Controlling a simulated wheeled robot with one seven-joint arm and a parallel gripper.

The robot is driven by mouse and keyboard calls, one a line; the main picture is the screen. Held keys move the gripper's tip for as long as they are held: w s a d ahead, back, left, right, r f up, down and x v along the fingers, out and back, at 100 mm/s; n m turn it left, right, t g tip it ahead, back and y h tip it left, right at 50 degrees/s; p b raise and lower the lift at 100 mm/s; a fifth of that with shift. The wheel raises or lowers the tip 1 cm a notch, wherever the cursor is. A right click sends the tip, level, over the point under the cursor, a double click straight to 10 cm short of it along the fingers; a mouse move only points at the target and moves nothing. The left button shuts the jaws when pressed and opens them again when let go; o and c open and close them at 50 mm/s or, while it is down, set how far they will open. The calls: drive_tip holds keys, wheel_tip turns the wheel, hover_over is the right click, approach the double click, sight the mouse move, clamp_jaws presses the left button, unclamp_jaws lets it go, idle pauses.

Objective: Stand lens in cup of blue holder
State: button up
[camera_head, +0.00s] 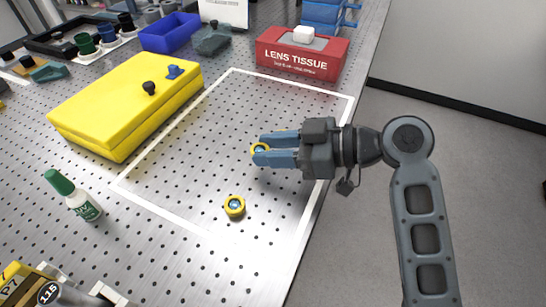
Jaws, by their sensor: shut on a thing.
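My gripper (261,148), with two blue fingers, reaches in from the right over the perforated metal table. It is shut on a small yellow-rimmed lens (257,148), which shows between the fingertips and is partly hidden by them. A second yellow-rimmed round piece with a bluish centre (234,206) lies on the table, nearer and a little left of the gripper, apart from it. A small blue-grey block (212,39) with a dark top stands at the back.
A white outline marks a mostly clear area of the table (190,170). Around it are a yellow case (125,110) with knobs, a red lens tissue box (300,62), a blue bin (170,34) and a green-capped bottle (84,205). The table's right edge lies under my arm.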

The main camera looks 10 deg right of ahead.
sight(273, 171)
drive_tip(key=shift+f, duration=1.6)
drive_tip(key=shift+f, duration=0.25)
drive_tip(key=o, duration=1)
drive_tip(key=shift+r+p, duration=0.2)
drive_tip(key=shift+p, duration=0.1)
